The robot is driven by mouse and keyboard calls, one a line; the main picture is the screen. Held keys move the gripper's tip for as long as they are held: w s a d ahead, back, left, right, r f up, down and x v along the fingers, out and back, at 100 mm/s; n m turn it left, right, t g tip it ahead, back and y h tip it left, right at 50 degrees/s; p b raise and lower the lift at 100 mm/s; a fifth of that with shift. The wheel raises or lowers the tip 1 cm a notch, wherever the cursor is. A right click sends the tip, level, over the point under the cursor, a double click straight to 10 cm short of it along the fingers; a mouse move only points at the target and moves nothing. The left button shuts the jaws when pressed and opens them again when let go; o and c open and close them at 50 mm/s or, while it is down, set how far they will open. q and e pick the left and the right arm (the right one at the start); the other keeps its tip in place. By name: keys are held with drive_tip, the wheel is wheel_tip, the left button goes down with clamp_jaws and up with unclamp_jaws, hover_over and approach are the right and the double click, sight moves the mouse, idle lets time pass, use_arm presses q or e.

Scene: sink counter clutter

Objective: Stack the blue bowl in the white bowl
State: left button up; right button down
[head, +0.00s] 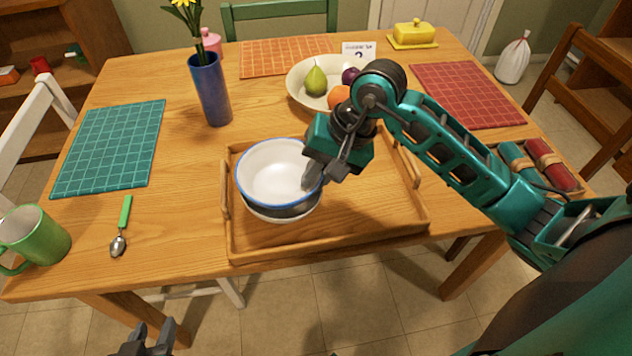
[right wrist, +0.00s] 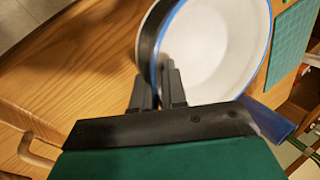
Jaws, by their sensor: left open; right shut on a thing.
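The blue bowl, white inside with a blue rim and a dark outer wall (head: 275,172), is over the left part of the wooden tray. It also shows large in the right wrist view (right wrist: 215,50). My right gripper (head: 311,180) is shut on its right rim, one finger on each side of the wall. A pale curved edge of the white bowl (head: 283,217) shows right below the blue bowl, which hides the rest. I cannot tell whether the blue bowl rests in it or hangs just above. My left gripper (head: 147,342) is open and empty at the bottom edge, away from the table.
The wooden tray (head: 385,222) has raised edges and handles. A fruit bowl (head: 300,87) and blue vase (head: 210,90) stand behind it. A green mug (head: 32,238), a spoon (head: 121,228) and a teal placemat (head: 110,147) lie left. The tray's right half is clear.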

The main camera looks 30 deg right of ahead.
drive_tip(key=shift+s+a+f, duration=0.1)
drive_tip(key=shift+s+f, duration=0.1)
drive_tip(key=shift+f, duration=0.7)
drive_tip(key=shift+s+f, duration=0.2)
drive_tip(key=shift+f, duration=0.05)
drive_tip(key=c, duration=1.2)
unclamp_jaws()
drive_tip(key=shift+f, duration=0.15)
drive_tip(key=shift+o, duration=0.2)
drive_tip(key=v, duration=1.2)
drive_tip(key=shift+w+r+p, duration=0.25)
drive_tip(key=shift+w+p, duration=0.05)
drive_tip(key=shift+p, duration=0.1)
